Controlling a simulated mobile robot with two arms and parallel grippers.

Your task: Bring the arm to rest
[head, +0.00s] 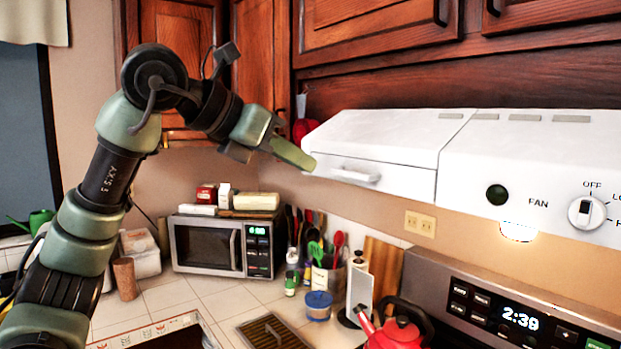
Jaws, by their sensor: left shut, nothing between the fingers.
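My left arm rises from the lower left, bends at a high elbow and reaches right. My left gripper (291,153) is shut and empty. Its green fingertips are beside the left end of the white range hood (390,140), near the hood's handle; I cannot tell whether they touch it. My right arm and gripper are out of view.
Dark wood cabinets (375,35) hang above. Below are a microwave (205,246), a holder of utensils (326,280), a red kettle (398,333) and a stove control panel (515,315). A window (25,130) is at the left. Open air lies between arm and counter.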

